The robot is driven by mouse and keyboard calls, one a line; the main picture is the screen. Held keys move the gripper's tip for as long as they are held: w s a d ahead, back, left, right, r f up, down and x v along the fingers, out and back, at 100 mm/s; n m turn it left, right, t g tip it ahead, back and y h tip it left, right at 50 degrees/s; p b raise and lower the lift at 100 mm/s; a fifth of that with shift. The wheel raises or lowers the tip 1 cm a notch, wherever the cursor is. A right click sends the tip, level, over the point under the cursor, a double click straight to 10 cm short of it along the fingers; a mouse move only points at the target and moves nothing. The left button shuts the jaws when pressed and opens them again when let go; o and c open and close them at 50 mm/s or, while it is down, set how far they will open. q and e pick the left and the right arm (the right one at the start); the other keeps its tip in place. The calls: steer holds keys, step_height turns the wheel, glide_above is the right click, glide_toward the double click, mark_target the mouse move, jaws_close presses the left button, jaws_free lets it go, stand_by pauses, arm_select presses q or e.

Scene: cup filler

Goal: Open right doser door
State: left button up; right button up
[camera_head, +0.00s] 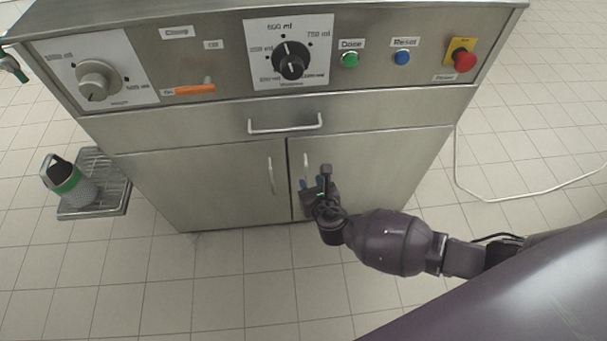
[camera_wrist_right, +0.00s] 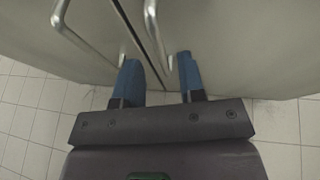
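The doser is a steel cabinet with two shut lower doors. The right door (camera_head: 385,165) has a vertical bar handle (camera_head: 306,162) near the centre seam. My right gripper (camera_head: 316,184) is in front of this door, at the lower end of the handle. In the right wrist view its two blue fingers (camera_wrist_right: 160,80) are apart, with the lower part of the right handle (camera_wrist_right: 153,28) in line with the gap between them. I cannot tell whether they touch it. My left gripper is out of view.
The left door (camera_head: 210,185) has its own handle (camera_head: 271,175) close by. A drawer handle (camera_head: 285,126) is above. A cable (camera_head: 500,199) lies on the floor at the right.

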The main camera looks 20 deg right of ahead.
mark_target(307, 177)
steer(key=x, duration=0.1)
steer(key=b+x, duration=0.1)
steer(key=x, duration=0.1)
steer(key=shift+w+f, duration=0.15)
steer(key=shift+f, duration=0.2)
steer(key=shift+w, duration=0.6)
steer(key=shift+c, duration=0.3)
jaws_close()
